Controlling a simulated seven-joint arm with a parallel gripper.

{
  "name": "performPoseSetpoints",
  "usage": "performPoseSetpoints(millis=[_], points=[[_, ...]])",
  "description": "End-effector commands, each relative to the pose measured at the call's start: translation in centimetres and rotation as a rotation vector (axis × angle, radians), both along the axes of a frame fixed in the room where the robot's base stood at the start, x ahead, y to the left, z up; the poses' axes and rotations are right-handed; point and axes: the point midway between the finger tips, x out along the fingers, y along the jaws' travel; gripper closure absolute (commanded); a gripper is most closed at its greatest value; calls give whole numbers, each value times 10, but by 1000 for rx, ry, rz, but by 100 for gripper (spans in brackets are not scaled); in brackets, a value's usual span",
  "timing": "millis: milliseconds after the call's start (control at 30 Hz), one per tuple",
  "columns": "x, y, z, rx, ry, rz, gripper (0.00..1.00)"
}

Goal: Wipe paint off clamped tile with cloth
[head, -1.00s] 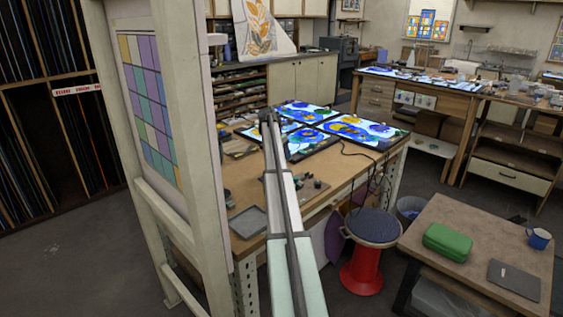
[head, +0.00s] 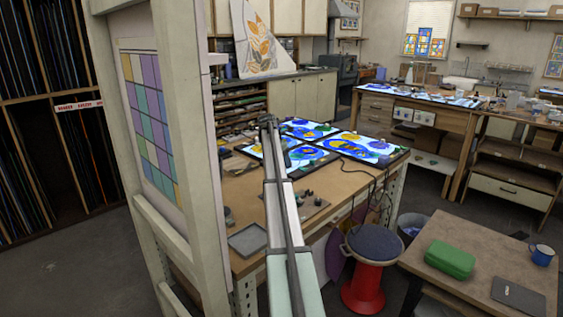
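My arm reaches from the bottom middle out over the wooden workbench (head: 300,212). My gripper (head: 268,121) is at its far end, small and seen from behind, in front of the lit panels on the bench. I cannot tell whether its fingers are open or shut, or whether it holds anything. A flat grey square piece (head: 248,240) lies near the bench's front left; I cannot tell whether it is the tile. Small dark items (head: 308,199) lie to the right of my arm, too small to identify as clamps. I cannot make out a cloth or paint on a tile.
A tall pale frame (head: 190,150) with a coloured grid panel (head: 150,125) stands close on the left. Lit glass panels (head: 360,146) cover the bench's back. A red stool (head: 370,280) and a low table (head: 420,245) with a green case (head: 450,258) and blue mug (head: 541,255) stand right.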

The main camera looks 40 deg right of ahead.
Motion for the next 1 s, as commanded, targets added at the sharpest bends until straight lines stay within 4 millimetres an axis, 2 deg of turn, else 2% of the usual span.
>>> performPoseSetpoints(millis=[167, 267, 333, 467, 600, 800, 1000], points=[[10, 12, 0, 0, 0, 16, 61], [15, 32, -2, 0, 0, 35, 61], [12, 49, -5, 0, 0, 47, 61], [-4, 78, -11, 0, -1, 46, 61], [-29, 100, -16, 0, 0, -52, 61], [-62, 117, -20, 0, 1, -283, 61], [-81, 127, -20, 0, 2, -547, 61]])
